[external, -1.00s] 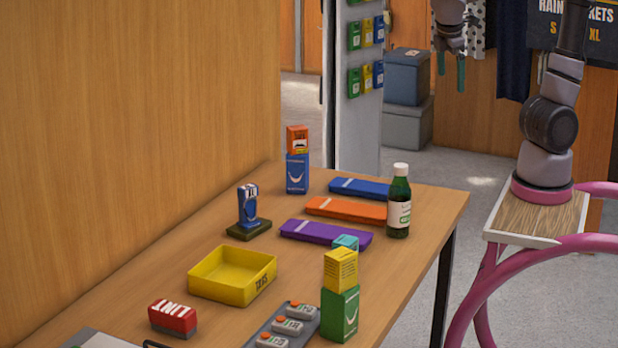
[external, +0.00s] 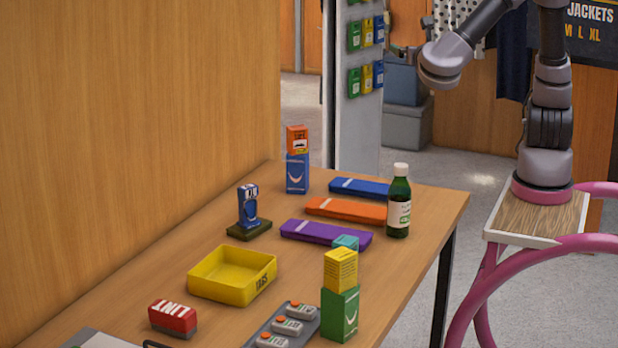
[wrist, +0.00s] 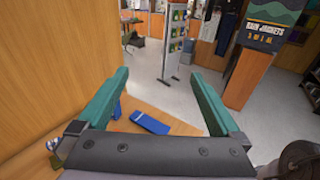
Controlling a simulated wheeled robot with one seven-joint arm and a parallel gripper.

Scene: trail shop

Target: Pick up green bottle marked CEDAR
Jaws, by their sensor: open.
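A dark green bottle (external: 398,207) with a white cap and a pale label stands upright near the table's right edge in the external view. The label's word is too small to read. The bottle does not show in the wrist view. My gripper (external: 402,50) is raised beyond and above the table's far right corner, well apart from the bottle. In the wrist view, my gripper (wrist: 163,85) has its two teal fingers wide apart with nothing between them.
Blue (external: 358,188), orange (external: 345,210) and purple (external: 325,233) flat packs lie left of the bottle. A yellow box (external: 341,270) on a green box (external: 340,313) stands nearer. A yellow tray (external: 215,290) sits mid-table. A wooden wall (external: 130,120) borders the left side.

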